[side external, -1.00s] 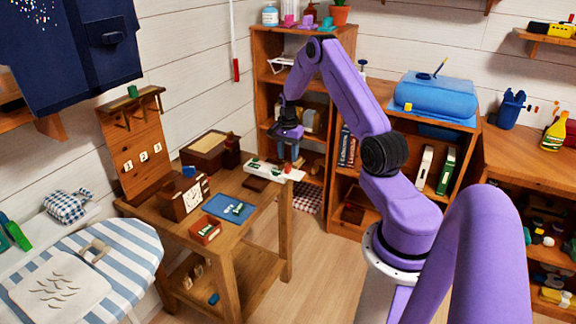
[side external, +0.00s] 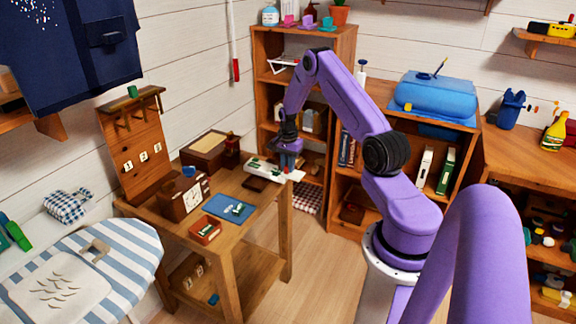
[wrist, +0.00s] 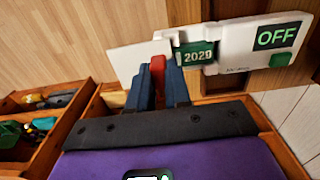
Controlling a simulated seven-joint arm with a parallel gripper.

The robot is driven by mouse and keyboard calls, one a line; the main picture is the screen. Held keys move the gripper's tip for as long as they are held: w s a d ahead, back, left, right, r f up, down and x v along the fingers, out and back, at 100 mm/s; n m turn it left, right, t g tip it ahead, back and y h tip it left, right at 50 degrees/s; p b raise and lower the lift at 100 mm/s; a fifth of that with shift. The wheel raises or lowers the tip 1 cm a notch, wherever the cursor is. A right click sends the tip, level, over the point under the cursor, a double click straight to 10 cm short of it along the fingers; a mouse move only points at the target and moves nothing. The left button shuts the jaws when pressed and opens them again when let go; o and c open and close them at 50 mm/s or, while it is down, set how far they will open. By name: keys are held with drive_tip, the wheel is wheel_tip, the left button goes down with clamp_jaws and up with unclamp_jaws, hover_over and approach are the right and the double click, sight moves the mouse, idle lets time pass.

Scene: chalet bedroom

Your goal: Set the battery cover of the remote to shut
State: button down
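A long white device (side external: 262,167) lies at the back right edge of the wooden table in the side view. It may be the remote; I cannot make out a battery cover for sure. In the wrist view the white device (wrist: 225,32) shows a green "2029" window, a dark "OFF" label and a green button. My gripper (side external: 288,168) points down at the device's right end. In the wrist view its dark blue fingers (wrist: 158,90) stand close on both sides of an upright red piece (wrist: 157,68), with no clear gap. The fingers hide the red piece's base.
The table (side external: 240,258) also holds a brown box with a white face (side external: 190,197), a blue mat (side external: 230,208), a small red-brown box (side external: 205,230) and a tan-topped box (side external: 207,147). A bookcase (side external: 262,70) stands behind. Open wooden drawers (wrist: 85,120) show below the gripper in the wrist view.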

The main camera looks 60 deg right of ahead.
drive_tip(key=shift+w+a+f, duration=0.1)
drive_tip(key=shift+w+f, duration=0.05)
drive_tip(key=shift+w, duration=2.85)
drive_tip(key=c, duration=1)
unclamp_jaws()
drive_tip(key=shift+w, duration=0.1)
drive_tip(key=shift+c, duration=0.2)
wheel_tip(320, 180, up, 18)
drive_tip(key=shift+f, duration=0.2)
